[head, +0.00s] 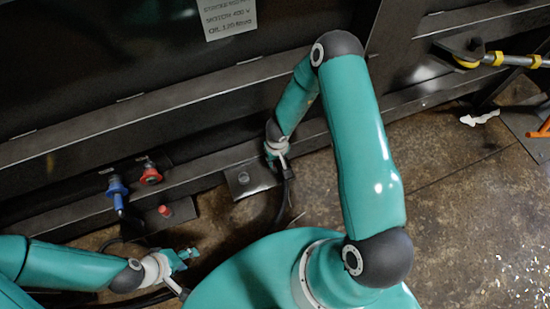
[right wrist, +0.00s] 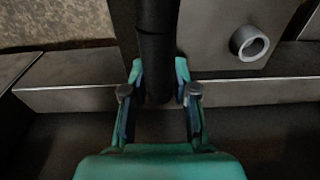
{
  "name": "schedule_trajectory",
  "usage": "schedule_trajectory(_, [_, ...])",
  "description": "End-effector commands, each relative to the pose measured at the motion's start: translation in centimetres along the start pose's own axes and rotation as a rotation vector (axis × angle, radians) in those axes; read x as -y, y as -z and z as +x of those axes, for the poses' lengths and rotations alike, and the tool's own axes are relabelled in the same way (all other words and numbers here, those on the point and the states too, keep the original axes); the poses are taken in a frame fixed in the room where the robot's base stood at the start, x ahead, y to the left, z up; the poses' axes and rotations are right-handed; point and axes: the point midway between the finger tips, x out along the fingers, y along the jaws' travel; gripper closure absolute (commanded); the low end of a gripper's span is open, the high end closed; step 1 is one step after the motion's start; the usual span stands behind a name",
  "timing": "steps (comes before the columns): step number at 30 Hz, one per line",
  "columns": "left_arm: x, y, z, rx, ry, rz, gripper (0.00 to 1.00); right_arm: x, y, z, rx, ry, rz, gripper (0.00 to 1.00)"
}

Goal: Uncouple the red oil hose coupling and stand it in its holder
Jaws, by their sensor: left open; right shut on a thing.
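My right gripper (head: 284,166) is shut on a dark hose (head: 284,197), which hangs from it in a curve. In the right wrist view the fingers (right wrist: 158,97) sit on both sides of this hose (right wrist: 157,48); no red coupling part shows there. A grey plate (head: 262,182) with a short round tube (head: 243,178) lies just left of the right gripper; the tube (right wrist: 250,44) is empty in the right wrist view. A red wall port (head: 150,173) has no hose on it. My left gripper (head: 186,257) is open and empty, below a small red stub (head: 165,211).
A blue coupling (head: 117,189) with its hose sits on the wall left of the red port. A dark steel ledge (head: 200,182) runs along the wall. A yellow-banded bar (head: 497,59) is at the upper right. Bare floor (head: 460,200) lies at right.

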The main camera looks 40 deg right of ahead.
Motion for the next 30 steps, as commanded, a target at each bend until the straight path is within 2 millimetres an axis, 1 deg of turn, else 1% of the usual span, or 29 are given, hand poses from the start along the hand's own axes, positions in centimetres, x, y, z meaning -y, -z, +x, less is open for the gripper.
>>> schedule_trajectory(8, [-0.01,0.0,-0.03,0.0,0.0,0.0,0.56,-0.01,0.04,-0.06,-0.001,0.0,0.0,1.0])
schedule_trajectory(9, [-0.01,0.0,-0.03,0.0,0.0,0.0,0.56,-0.01,0.04,-0.06,-0.001,0.0,0.0,0.65])
schedule_trajectory(13, [-0.01,0.0,-0.03,0.0,0.0,0.0,0.56,-0.01,0.04,-0.06,-0.001,0.0,-0.001,0.44])
schedule_trajectory(20, [-0.01,0.0,-0.02,0.0,0.0,0.0,0.56,-0.01,0.03,-0.05,-0.001,0.0,-0.001,0.43])
schedule_trajectory(21, [-0.01,0.0,-0.02,0.0,0.0,0.0,0.56,-0.01,0.0,-0.03,0.0,0.0,-0.001,0.47])
schedule_trajectory(30, [-0.03,0.0,-0.09,0.0,0.0,0.0,0.56,-0.01,0.01,-0.11,0.0,0.0,-0.001,0.47])
